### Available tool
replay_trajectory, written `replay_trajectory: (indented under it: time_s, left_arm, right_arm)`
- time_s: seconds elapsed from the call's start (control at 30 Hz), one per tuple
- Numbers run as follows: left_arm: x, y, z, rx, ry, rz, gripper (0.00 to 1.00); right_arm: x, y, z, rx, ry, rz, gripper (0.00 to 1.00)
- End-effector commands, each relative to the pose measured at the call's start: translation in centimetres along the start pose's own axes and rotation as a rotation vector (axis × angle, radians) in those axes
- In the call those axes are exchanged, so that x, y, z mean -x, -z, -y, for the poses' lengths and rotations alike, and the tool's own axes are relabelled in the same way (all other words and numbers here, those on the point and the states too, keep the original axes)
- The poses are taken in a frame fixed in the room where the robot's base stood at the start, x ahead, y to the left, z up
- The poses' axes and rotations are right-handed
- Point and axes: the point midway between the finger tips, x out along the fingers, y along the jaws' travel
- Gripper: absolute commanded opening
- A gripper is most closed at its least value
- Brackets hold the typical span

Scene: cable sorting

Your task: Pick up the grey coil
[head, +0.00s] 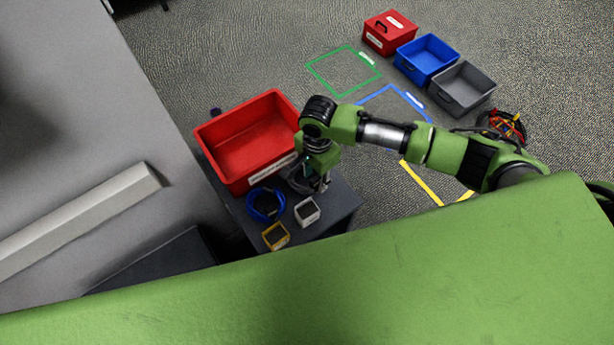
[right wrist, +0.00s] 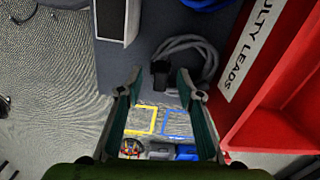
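The grey coil (head: 297,182) lies on the small dark table, beside the red bin and partly hidden by my right gripper (head: 322,180) in the head view. In the right wrist view the grey coil (right wrist: 207,46) lies beyond the fingertips, mostly toward the right finger. Its dark plug end (right wrist: 160,72) shows between the fingers. My right gripper (right wrist: 158,78) is open with its fingers apart, pointing at the table; nothing is gripped. I cannot tell the exact height above the coil. My left gripper is not in view.
A red bin labelled "FAULTY LEADS" (head: 203,135) stands right beside the coil. A blue coil (head: 265,216), a white box (head: 307,205) and a yellow box (head: 275,229) share the table (head: 342,212). Red, blue and grey containers stand on the floor beyond.

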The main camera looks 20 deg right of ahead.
Motion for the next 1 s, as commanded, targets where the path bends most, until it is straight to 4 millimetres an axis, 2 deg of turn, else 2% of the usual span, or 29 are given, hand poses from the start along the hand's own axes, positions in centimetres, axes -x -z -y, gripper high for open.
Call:
replay_trajectory:
  time_s: [0.03, 0.17, 0.43, 0.57, 1.0]
  left_arm:
    - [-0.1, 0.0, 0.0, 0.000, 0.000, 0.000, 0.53]
    - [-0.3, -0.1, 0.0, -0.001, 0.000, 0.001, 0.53]
    - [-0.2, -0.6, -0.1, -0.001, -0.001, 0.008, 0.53]
    - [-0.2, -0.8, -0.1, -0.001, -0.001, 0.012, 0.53]
    - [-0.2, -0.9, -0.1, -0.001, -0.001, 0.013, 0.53]
  right_arm:
    - [-0.9, 0.1, 0.0, -0.001, -0.001, -0.001, 0.34]
    - [-2.1, 0.1, 0.0, -0.001, 0.000, -0.001, 0.34]
    - [-2.3, 0.0, 0.0, 0.001, 0.002, 0.000, 0.34]
    - [-2.3, 0.0, 0.0, 0.000, 0.002, 0.000, 0.00]
    - [-2.2, 0.0, 0.0, 0.000, 0.002, 0.000, 0.00]
